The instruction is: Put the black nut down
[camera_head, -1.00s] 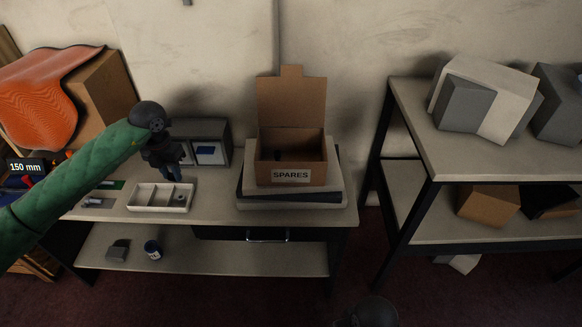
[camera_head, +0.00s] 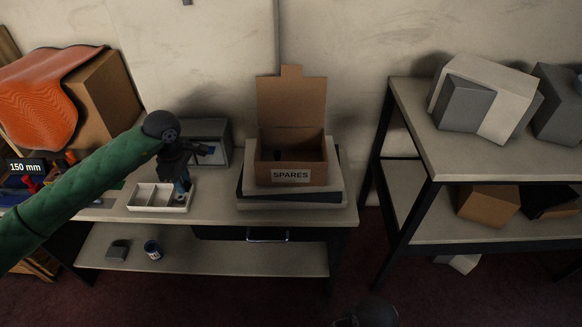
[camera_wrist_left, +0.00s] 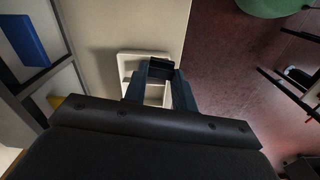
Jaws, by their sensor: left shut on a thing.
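My left gripper (camera_head: 183,190) points down at the right end of a pale, divided tray (camera_head: 143,198) on the bench. It is shut on a small dark thing, the black nut (camera_wrist_left: 160,69), which shows between the fingertips in the left wrist view. In the head view the fingers hide the nut and most of the right compartment. The tray also shows in the left wrist view (camera_wrist_left: 125,66), beneath the fingers. I cannot tell whether the nut touches the tray floor. The left and middle compartments look empty. My right gripper is not in view.
An open SPARES carton (camera_head: 290,175) stands on flat stacked cases to the right, with a small dark thing inside. A grey cubby unit (camera_head: 222,140) stands behind the tray. Bare bench (camera_head: 215,212) lies between tray and carton. A shelf rack (camera_head: 440,165) stands further right.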

